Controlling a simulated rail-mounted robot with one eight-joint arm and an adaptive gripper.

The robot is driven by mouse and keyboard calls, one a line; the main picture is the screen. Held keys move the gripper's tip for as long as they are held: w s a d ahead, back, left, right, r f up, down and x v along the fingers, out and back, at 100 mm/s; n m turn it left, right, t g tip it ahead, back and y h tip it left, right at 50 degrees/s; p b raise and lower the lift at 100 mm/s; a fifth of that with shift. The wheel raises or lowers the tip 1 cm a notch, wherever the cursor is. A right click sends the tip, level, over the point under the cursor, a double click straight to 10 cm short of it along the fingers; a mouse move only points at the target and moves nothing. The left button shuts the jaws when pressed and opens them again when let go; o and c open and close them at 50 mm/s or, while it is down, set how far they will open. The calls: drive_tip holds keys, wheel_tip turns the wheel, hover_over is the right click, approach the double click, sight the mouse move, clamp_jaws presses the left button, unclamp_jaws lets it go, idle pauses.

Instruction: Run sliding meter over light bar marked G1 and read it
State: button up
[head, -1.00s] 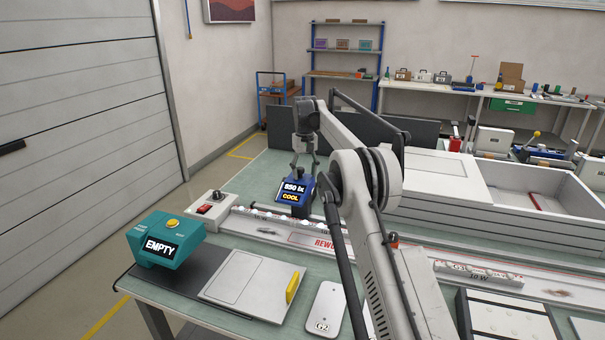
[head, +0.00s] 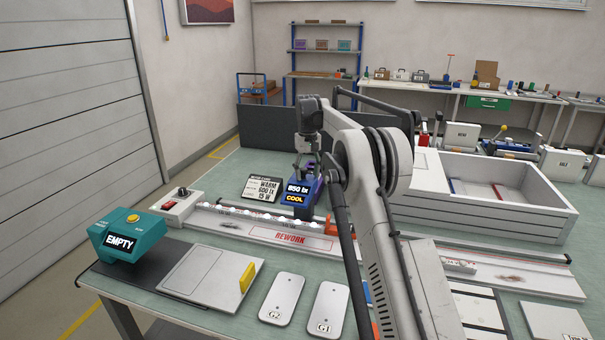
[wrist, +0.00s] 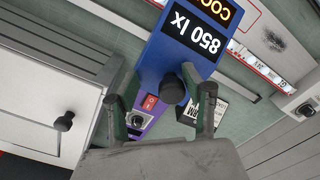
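The sliding meter (head: 301,190) is a blue box whose display reads 850 lx, COOL. It sits over the lit light bar (head: 250,218) in a white rail marked REWORK. In the wrist view the meter (wrist: 180,52) shows its black knob (wrist: 173,91). My gripper (wrist: 161,95) is open, its fingers on either side of the knob with gaps visible. In the head view my gripper (head: 304,168) is just above the meter. A white plate marked G1 (head: 327,305) lies in front of the rail, beside one marked G2 (head: 282,298).
A card (head: 262,188) reading WARM, 600 lx, 15 W stands behind the rail. A switch box (head: 180,204) is at the rail's left end. A teal box reading EMPTY (head: 128,238) stands front left. A low white bin (head: 500,200) is right of my arm.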

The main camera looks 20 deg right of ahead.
drive_tip(key=shift+s+d, duration=0.35)
drive_tip(key=shift+d, duration=0.1)
wheel_tip(320, 180, up, 14)
drive_tip(key=w+a+n+p, duration=0.1)
drive_tip(key=n+p, duration=0.2)
drive_tip(key=n, duration=0.2)
wheel_tip(320, 180, down, 14)
drive_tip(key=shift+w+a+r+p, duration=0.1)
drive_tip(key=shift+a+r+p, duration=0.05)
drive_tip(key=shift+p, duration=0.2)
clamp_jaws()
